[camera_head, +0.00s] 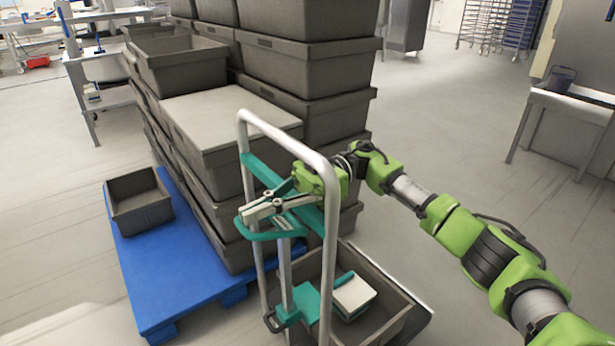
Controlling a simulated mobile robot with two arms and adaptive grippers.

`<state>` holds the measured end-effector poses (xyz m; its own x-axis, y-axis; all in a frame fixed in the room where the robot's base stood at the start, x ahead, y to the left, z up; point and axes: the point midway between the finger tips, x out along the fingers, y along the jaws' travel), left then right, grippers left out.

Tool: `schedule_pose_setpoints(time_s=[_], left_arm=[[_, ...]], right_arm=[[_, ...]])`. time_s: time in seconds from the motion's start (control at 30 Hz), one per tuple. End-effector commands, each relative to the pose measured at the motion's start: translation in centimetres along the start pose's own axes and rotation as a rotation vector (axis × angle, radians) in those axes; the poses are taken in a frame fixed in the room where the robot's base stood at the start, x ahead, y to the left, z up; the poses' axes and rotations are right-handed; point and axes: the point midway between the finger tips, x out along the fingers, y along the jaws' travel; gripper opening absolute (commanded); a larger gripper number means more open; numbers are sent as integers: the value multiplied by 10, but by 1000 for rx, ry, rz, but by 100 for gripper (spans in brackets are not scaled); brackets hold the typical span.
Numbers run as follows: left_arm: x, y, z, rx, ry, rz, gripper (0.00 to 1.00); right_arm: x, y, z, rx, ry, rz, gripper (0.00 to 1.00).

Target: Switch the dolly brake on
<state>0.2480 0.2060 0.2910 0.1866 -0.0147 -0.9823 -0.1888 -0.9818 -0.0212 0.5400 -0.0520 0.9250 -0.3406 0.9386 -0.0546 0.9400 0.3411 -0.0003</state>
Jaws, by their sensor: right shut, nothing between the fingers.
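The dolly (331,240) has a tall grey tubular handle frame and stands in front of stacked crates. A teal crossbar with a teal loop lever (262,236) sits within the frame, and a grey rod runs from it down to a teal block (298,302) with a dark loop. I cannot tell which of these teal parts is the brake, nor its setting. My right gripper (246,213) is shut and empty, reaching across the frame just above the teal loop. I cannot tell whether it touches the loop; it hides part of the crossbar. My left gripper is out of view.
A dark crate (385,325) with a pale-topped box (354,297) in it is on the dolly. Stacked grey crates (310,70) stand on a blue pallet (150,262) behind, with one small open crate (139,203). The floor to the right is clear up to a bench (570,105).

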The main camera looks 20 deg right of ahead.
Motion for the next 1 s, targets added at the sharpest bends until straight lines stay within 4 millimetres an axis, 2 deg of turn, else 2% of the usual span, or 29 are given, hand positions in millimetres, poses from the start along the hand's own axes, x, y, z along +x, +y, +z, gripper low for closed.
schedule_pose_setpoints(time_s=[0.23,0.37,0.7,1.0], left_arm=[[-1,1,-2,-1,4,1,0],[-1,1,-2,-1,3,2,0],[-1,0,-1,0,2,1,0],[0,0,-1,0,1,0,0]], right_arm=[[0,0,0,0,0,0,0],[-10,1,0,0,0,2,0],[-75,1,0,1,1,5,0],[-110,1,0,0,0,2,0]])
